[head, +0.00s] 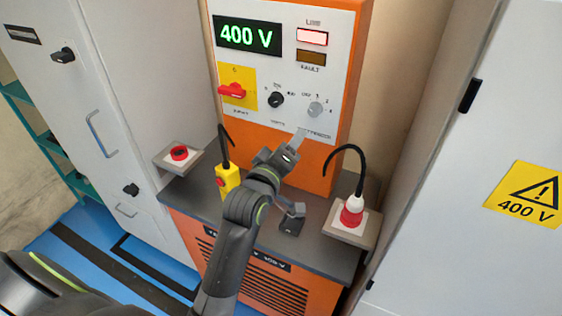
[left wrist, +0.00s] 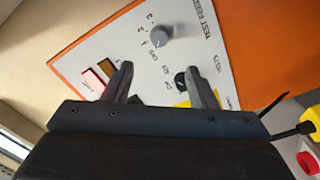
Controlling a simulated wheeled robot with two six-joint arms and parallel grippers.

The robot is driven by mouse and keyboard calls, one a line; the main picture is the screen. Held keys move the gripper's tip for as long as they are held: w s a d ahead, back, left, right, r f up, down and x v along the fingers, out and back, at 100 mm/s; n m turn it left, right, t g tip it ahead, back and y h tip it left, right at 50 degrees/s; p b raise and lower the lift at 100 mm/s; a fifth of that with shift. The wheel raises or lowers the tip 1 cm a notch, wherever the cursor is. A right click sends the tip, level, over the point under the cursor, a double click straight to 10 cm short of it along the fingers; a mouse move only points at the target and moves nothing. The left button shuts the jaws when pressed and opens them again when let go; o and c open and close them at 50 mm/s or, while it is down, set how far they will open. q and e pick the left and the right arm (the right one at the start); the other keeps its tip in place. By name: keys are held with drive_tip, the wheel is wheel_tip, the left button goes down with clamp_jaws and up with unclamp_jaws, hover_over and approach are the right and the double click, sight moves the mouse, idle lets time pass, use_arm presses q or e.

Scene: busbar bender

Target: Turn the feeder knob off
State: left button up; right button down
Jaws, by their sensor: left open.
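The feeder knob is the grey round knob (head: 315,108) above the "TEST FEEDER" label on the white panel. It also shows in the left wrist view (left wrist: 159,36), with OFF and number marks around it. I cannot read its pointer surely. My left gripper (head: 299,140) is in front of the panel, below the knob in the head view. In the left wrist view its two fingers (left wrist: 160,75) are apart with nothing between them, and the knob lies beyond their tips. My right gripper is not in view.
A black knob (head: 276,99) and a red switch (head: 232,90) on yellow sit left of the grey knob.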

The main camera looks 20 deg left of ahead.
use_arm(q)
drive_tip(key=s, duration=0.4)
drive_tip(key=shift+s+a+b, duration=0.1)
drive_tip(key=shift+s+b, duration=0.25)
drive_tip(key=shift+b, duration=0.05)
